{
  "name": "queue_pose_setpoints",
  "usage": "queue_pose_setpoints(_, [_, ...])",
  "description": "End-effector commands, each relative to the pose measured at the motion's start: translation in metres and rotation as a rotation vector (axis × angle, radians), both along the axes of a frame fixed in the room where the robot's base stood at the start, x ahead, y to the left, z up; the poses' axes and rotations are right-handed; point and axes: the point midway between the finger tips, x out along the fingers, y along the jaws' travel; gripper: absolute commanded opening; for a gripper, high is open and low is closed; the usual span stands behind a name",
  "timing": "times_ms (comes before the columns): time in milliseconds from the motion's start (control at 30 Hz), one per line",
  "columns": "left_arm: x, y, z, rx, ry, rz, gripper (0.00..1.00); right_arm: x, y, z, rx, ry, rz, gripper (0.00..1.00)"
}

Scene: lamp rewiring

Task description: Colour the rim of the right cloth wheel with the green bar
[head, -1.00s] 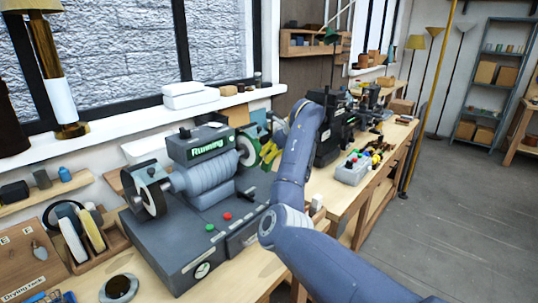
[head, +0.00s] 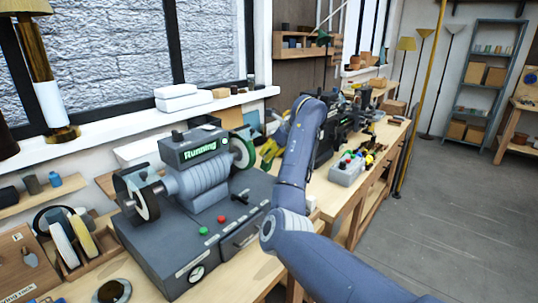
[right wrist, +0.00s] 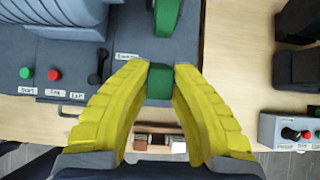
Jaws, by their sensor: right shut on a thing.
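The right cloth wheel (head: 243,152) is on the right end of the grinder-like machine, and its rim looks green. The wheel's green edge also shows at the top of the right wrist view (right wrist: 167,15). My right gripper (head: 268,150) has yellow fingers and is just right of the wheel in the head view. In the right wrist view it is shut on the green bar (right wrist: 160,83), held between the fingertips. A gap shows there between bar and wheel. The bar cannot be made out in the head view. My left gripper is not in view.
The machine (head: 200,235) shows "Running" on its display (head: 200,149). Its left wheel (head: 142,198) has a pale rim. A rack (head: 80,250) with coloured discs stands at the left. A grey button box (head: 346,170) sits on the bench to the right.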

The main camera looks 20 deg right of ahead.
Motion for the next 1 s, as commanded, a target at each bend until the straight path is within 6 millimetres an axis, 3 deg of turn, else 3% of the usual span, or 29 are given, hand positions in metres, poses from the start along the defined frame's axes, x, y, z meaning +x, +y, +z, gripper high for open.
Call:
queue_pose_setpoints(300, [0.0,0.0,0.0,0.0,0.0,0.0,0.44,0.0,0.0,-0.001,-0.001,0.001,-0.011,0.0])
queue_pose_setpoints(467, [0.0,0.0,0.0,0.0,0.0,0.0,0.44,-0.005,-0.006,-0.01,-0.009,0.02,-0.116,0.0])
queue_pose_setpoints(767, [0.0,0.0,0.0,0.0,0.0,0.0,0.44,-0.033,-0.036,-0.044,-0.026,0.112,-0.586,0.0])
queue_pose_setpoints(1000, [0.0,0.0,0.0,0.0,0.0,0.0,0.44,-0.068,-0.061,-0.063,0.005,0.206,-1.045,0.0])
